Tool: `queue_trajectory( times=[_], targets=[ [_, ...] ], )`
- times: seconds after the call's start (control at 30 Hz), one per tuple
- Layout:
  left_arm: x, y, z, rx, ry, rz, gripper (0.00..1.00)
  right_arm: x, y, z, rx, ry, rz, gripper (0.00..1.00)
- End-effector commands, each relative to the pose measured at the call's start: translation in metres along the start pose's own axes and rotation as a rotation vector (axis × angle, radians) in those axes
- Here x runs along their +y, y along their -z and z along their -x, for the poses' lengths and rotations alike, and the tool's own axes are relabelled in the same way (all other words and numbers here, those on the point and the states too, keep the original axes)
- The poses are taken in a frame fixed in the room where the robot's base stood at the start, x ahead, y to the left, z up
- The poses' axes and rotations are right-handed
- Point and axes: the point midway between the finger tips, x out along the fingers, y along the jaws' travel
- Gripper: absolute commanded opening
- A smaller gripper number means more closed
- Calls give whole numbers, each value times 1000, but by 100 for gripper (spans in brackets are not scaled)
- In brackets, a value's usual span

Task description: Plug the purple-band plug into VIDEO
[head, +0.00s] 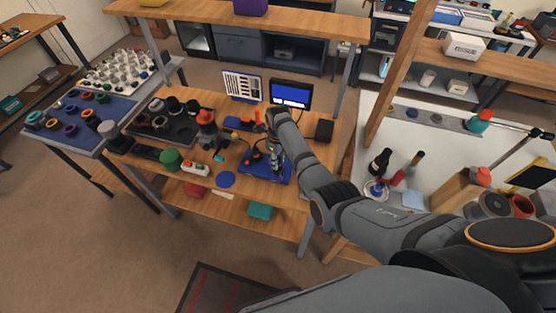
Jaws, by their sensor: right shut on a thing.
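My right gripper (277,168) points down over the blue mat (254,174) on the wooden workbench, at the end of my right arm, which reaches in from the lower right. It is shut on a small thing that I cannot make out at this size. I cannot pick out the purple band of the plug or a socket marked VIDEO. A small monitor (291,95) with a blue screen stands at the back of the bench. My left gripper is not in view.
A white printed sheet (242,85) stands left of the monitor. A dark tray (165,129) of lens parts, a green cylinder (171,160) and a blue disc (226,179) lie left of the mat. A black box (324,130) stands to the right. My forearm covers part of the bench.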

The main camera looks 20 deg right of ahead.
Motion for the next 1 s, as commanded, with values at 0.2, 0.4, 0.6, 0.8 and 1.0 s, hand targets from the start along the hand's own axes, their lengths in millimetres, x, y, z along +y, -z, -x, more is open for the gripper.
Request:
queue_trajectory(
  times=[0.2, 0.4, 0.6, 0.8, 1.0],
  targets=[
    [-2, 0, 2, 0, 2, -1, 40, 0, 0, 0, 0, 0, 0, 0],
    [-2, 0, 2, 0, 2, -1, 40, 0, 0, 0, 0, 0, 0, 0],
    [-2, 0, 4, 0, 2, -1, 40, 0, 0, 1, 0, 0, 0, 0],
    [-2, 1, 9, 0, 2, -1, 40, 0, 1, 2, 1, -1, 0, 0],
    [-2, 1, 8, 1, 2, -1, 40, 0, 0, 1, 0, 0, 0, 0]
  ],
)
